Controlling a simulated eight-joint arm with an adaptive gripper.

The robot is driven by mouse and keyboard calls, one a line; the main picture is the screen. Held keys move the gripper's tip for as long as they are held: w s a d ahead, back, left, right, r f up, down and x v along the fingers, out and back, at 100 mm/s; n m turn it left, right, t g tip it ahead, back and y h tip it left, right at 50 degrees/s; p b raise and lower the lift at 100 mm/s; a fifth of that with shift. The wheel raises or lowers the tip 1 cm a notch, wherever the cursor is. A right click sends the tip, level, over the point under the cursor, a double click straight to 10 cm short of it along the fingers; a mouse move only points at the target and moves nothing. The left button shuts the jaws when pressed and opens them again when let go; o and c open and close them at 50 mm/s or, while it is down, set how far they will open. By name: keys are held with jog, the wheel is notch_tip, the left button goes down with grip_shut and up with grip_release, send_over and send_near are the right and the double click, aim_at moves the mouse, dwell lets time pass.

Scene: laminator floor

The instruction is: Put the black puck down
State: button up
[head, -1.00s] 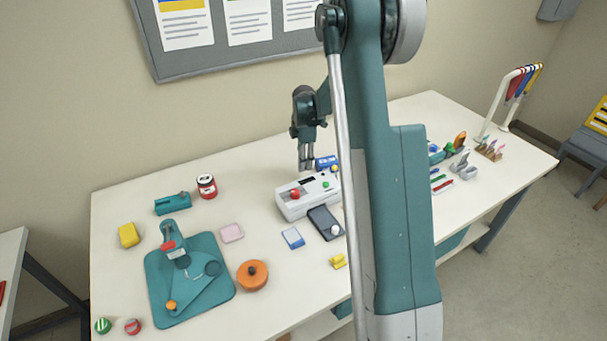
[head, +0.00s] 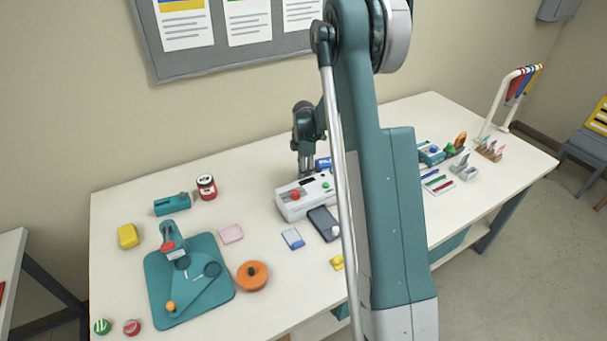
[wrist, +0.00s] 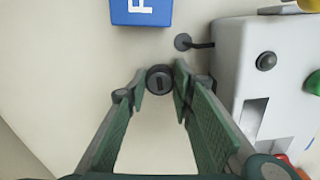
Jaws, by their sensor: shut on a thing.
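The black puck (wrist: 160,80) is a small dark round piece with a slot-like mark on top. In the wrist view it sits between the fingertips of my gripper (wrist: 160,82), which is shut on it. In the head view my gripper (head: 306,172) points down behind the white machine, near the back of the table (head: 250,155). The puck cannot be made out there. Whether it touches the table top or hangs just above it, I cannot tell.
A blue box with white lettering (wrist: 141,11) lies just beyond the puck. Bare table shows to the left.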

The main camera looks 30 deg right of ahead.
jog(key=shift+f, duration=0.2)
jog(key=o, duration=0.9)
jog(key=shift+c, duration=0.2)
jog(key=shift+r, duration=0.1)
notch_tip(320, 180, up, 12)
jog(key=shift+s+p, duration=0.15)
jog(key=shift+p, duration=0.15)
dwell(0.4)
